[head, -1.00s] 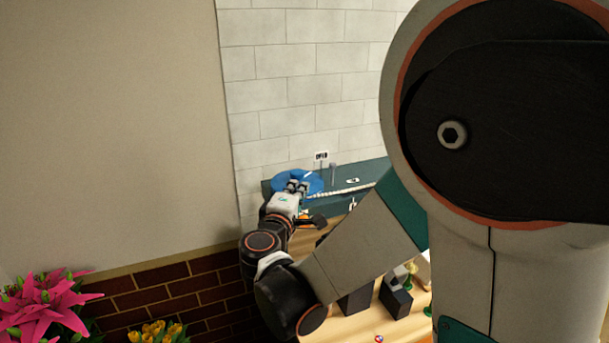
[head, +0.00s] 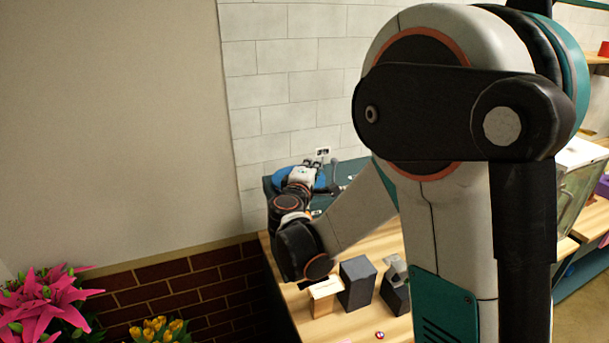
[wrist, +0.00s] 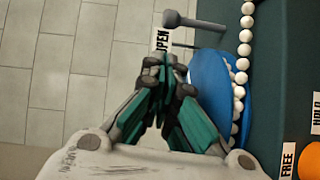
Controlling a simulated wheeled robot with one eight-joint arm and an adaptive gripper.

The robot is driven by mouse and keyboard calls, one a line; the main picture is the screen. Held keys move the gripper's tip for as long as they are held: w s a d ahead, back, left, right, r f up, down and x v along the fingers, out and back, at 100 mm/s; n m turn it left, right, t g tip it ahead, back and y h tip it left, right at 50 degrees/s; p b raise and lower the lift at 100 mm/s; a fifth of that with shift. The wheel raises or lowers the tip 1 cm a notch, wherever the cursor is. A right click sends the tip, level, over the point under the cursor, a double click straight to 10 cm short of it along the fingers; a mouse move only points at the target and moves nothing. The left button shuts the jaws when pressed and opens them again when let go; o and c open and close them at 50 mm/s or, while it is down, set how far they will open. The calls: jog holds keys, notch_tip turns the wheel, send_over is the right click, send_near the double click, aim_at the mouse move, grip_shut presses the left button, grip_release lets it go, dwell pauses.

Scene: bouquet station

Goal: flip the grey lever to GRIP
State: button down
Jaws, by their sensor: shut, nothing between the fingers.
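The grey lever (wrist: 192,21) shows at the top of the wrist view as a rod with a round knob at its left end. The knob is close to the black-on-white OPEN label (wrist: 161,41). No GRIP label can be read. My gripper (wrist: 161,63) is shut and empty, its tips just below the OPEN label in that picture; I cannot tell whether they touch anything.
A white bead string (wrist: 242,65) runs beside the blue disc (wrist: 208,80) in the wrist view. An orange object (wrist: 309,160) sits near the FREE (wrist: 288,159) and HOLD (wrist: 316,114) labels. Dark blocks (head: 357,282) stand on the wooden table (head: 350,328). A tiled wall (head: 290,85) is behind.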

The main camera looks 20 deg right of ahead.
jog(key=shift+d, duration=1.15)
jog(key=shift+w+d+f, duration=0.1)
jog(key=shift+w+d, duration=0.05)
jog(key=shift+d, duration=0.1)
jog(key=shift+d, duration=0.1)
jog(key=shift+d+r+m, duration=0.15)
jog(key=shift+r+m, duration=0.1)
jog(key=shift+m, duration=0.05)
